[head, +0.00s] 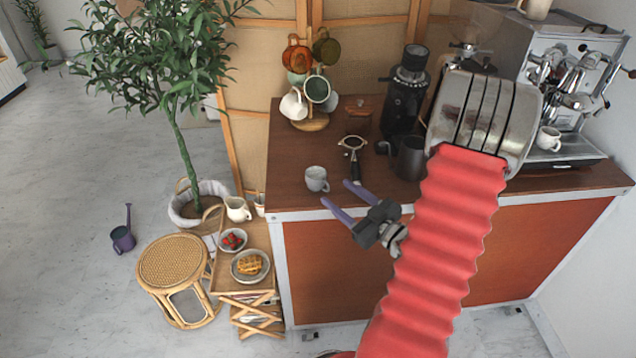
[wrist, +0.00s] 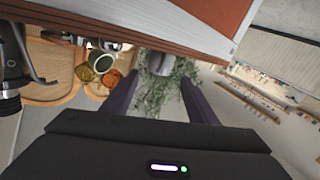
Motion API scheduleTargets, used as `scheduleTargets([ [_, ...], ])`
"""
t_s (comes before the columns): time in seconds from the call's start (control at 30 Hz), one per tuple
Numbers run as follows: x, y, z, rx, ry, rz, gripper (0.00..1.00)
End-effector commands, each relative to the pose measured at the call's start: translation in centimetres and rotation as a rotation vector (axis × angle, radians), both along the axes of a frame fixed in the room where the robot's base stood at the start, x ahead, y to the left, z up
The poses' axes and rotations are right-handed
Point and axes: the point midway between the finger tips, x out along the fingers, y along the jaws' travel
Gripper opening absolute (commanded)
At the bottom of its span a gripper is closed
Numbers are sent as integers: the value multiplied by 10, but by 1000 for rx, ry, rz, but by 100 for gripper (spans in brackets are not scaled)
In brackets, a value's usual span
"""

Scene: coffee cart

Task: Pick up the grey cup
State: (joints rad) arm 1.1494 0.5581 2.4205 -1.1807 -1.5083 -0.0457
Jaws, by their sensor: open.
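The grey cup (head: 317,179) stands upright on the dark brown counter top (head: 285,160), close to its front left corner. My gripper (head: 335,191) is open, its two purple fingers pointing left toward the cup. In the head view the fingertips are just to the right of and below the cup, with nothing between them. In the wrist view the grey cup (wrist: 155,63) shows beyond the fingertips, roughly between them, partly cut off by the counter edge. I cannot tell the exact gap.
A portafilter (head: 353,150) and a dark pitcher (head: 409,158) stand behind my gripper. A mug tree (head: 311,122) with several mugs is at the back left. A black grinder (head: 403,95) and espresso machine (head: 555,60) are farther back. A tray stand (head: 255,238) is beside the counter.

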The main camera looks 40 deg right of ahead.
Motion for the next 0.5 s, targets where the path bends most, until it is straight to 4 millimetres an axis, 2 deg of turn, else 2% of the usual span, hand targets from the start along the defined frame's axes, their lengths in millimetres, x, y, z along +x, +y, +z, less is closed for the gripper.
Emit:
scheduleTargets([
  [0.5,49,0,1,-1,1,3,53],
])
